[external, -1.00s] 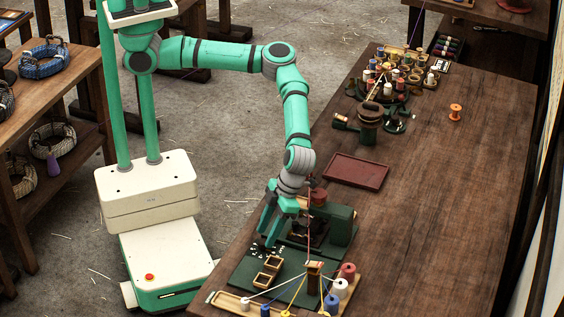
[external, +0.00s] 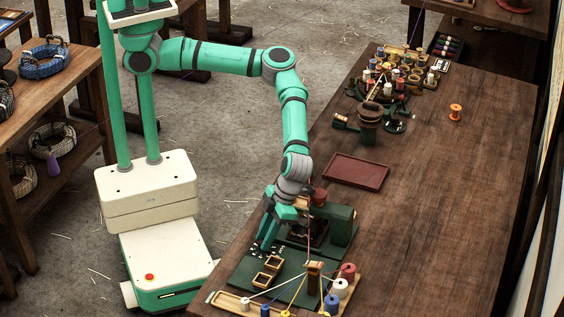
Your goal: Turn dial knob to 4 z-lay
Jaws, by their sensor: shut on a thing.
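My gripper (external: 268,240) points down over the dark green machine base (external: 242,275) at the left edge of the long table. Its fingers are shut low at the far left part of that base, beside small white marks (external: 284,252). The dial knob is not clearly visible; it is hidden at the fingertips, and I cannot read which number it points to. The green machine housing (external: 341,226) stands just right of my gripper.
Thread spools (external: 347,272) stand on a wooden tray at the front, with threads stretched to a post (external: 314,270). An empty red tray (external: 356,172) lies behind. The table's right side is mostly clear.

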